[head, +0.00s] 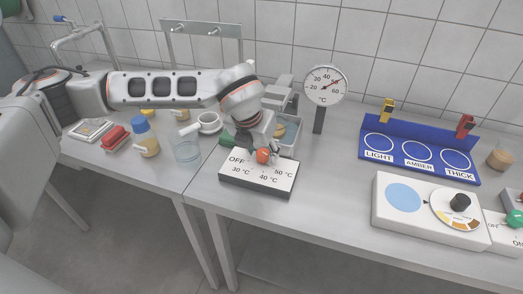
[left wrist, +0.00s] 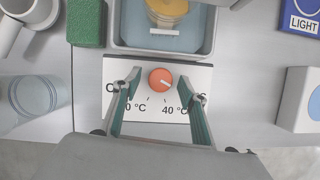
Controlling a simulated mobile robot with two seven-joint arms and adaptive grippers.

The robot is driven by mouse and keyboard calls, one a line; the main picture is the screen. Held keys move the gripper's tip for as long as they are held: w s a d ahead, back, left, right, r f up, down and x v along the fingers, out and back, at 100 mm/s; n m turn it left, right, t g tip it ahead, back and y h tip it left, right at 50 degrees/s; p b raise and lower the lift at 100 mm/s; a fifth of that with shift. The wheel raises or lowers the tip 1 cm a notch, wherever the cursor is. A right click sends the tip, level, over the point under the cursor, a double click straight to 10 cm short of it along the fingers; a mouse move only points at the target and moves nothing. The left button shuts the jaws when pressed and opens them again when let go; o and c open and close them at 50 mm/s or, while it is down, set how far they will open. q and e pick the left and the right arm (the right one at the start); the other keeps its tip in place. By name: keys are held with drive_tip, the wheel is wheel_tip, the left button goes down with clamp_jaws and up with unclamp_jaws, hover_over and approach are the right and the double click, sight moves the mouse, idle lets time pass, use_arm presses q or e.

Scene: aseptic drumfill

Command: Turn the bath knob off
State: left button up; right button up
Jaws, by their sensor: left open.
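The bath knob (head: 263,156) is a small orange-red round knob on a white panel (head: 258,186) marked OFF, 30 °C, 40 °C and 50 °C. In the left wrist view the knob (left wrist: 161,79) has a pale mark toward its lower right, on the side of the 40 and 50 °C labels. My left gripper (head: 262,152) is above the panel, pointing down. In the left wrist view its open fingers (left wrist: 162,76) stand on either side of the knob, with gaps visible on both sides. The fingers partly cover the OFF and 50 °C labels there.
Behind the panel is the grey water bath (left wrist: 117,30) with an amber jar (left wrist: 168,12) in it. A green sponge (left wrist: 87,23) and a clear beaker (head: 186,148) stand to the left. A dial thermometer (head: 325,86) stands behind; a blue rack (head: 420,155) is to the right.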

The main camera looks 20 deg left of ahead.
use_arm(q)
drive_tip(key=shift+c, duration=0.2)
drive_tip(key=c, duration=1)
drive_tip(key=shift+c, duration=0.2)
drive_tip(key=shift+m, duration=0.4)
drive_tip(key=shift+a+m+h+b, duration=0.15)
drive_tip(key=shift+m+h+b, duration=0.3)
drive_tip(key=shift+m, duration=0.45)
drive_tip(key=shift+w+m+g+h, duration=0.1)
drive_tip(key=shift+m+g+h, duration=0.25)
drive_tip(key=shift+m, duration=0.55)
drive_tip(key=m+g+h, duration=0.1)
drive_tip(key=m, duration=0.3)
drive_tip(key=shift+w+a+r+m, duration=0.1)
drive_tip(key=shift+m, duration=0.2)
drive_tip(key=m+g, duration=0.1)
drive_tip(key=m, duration=0.1)
drive_tip(key=m+h+p, duration=0.1)
drive_tip(key=m, duration=0.2)
drive_tip(key=shift+w+g, duration=0.15)
drive_tip(key=shift+g, duration=0.2)
drive_tip(key=shift+p, duration=0.3)
